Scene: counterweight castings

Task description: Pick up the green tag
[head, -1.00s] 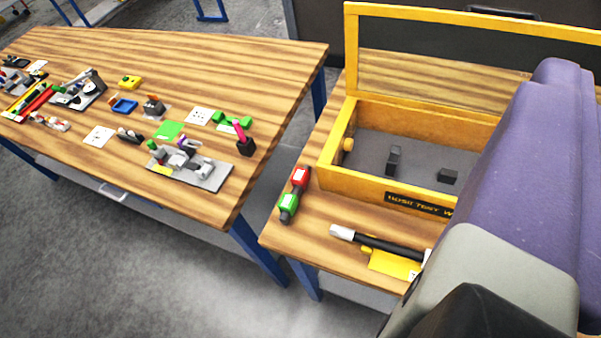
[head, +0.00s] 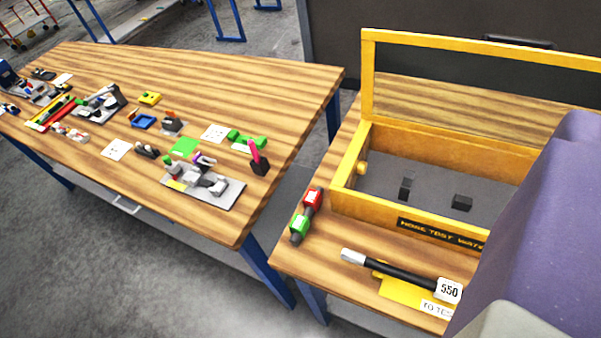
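A flat bright green square tag (head: 185,146) lies on the left wooden table, among small parts near the middle. A green block with a white label (head: 299,227) sits on the left edge of the right table, in line with a red labelled block (head: 312,199) on a dark bar. My gripper is not in view; only a purple and grey part of my arm fills the lower right.
A yellow-framed open box (head: 352,167) with dark blocks stands on the right table (head: 325,260). A black rod marked 550 (head: 400,272) lies over a yellow card (head: 400,292) before it. A grey plate with parts (head: 230,197) is near the left table's front edge. A gap separates the tables.

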